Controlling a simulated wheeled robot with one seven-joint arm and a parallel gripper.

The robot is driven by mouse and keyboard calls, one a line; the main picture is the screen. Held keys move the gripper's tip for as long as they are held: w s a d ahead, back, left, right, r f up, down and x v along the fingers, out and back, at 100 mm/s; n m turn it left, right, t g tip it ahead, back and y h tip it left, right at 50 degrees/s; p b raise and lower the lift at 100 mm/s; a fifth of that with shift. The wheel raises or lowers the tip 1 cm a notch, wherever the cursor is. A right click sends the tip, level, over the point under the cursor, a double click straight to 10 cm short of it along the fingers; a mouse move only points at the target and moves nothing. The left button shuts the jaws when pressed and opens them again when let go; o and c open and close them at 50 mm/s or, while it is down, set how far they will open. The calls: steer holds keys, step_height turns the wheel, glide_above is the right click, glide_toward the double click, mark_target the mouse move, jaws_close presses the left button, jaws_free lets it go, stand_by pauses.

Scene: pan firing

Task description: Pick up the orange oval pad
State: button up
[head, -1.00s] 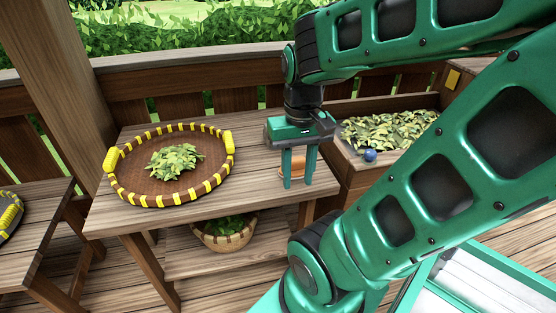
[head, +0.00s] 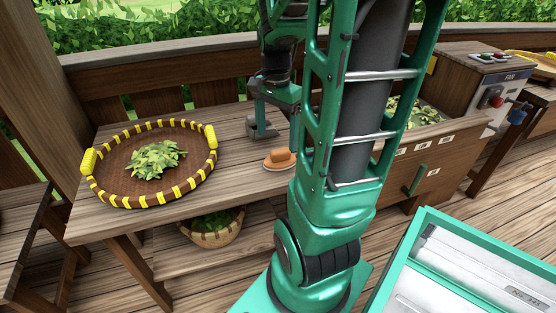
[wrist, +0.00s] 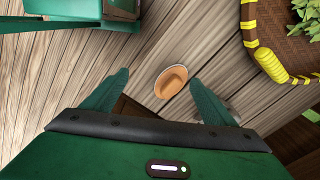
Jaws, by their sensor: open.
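The orange oval pad (head: 280,158) lies on the slatted wooden table (head: 232,173), near its front right edge. It has a raised brown-orange top. In the wrist view the pad (wrist: 171,82) shows between my two fingertips, nearer the right one, with nothing touching it that I can see. My gripper (head: 272,138) is open and empty, pointing down above and slightly behind the pad in the head view. It also shows in the wrist view (wrist: 158,82). My arm hides the table's right end in the head view.
A round tray (head: 112,198) with yellow binding holds leaves on the table's left. A leafy basket (head: 214,236) sits on the lower shelf. A wooden firing unit with a fan panel (head: 495,97) stands at right.

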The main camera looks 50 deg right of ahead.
mark_target(280, 150)
steer(key=w+d+f+m, duration=0.1)
steer(key=d+m, duration=0.1)
steer(key=w+d+f+m, duration=0.1)
steer(key=d+m, duration=0.1)
steer(key=w+d+f+m, duration=0.1)
steer(key=d, duration=0.1)
steer(key=shift+w+d+m, duration=0.1)
steer(key=shift+w+m, duration=0.2)
steer(key=shift+m, duration=0.1)
steer(key=shift+d+f, duration=0.1)
steer(key=shift+f, duration=0.2)
step_height(280, 150, down, 10)
steer(key=shift+w+d+f, duration=0.1)
steer(key=shift+f, duration=0.05)
steer(key=c, duration=1.6)
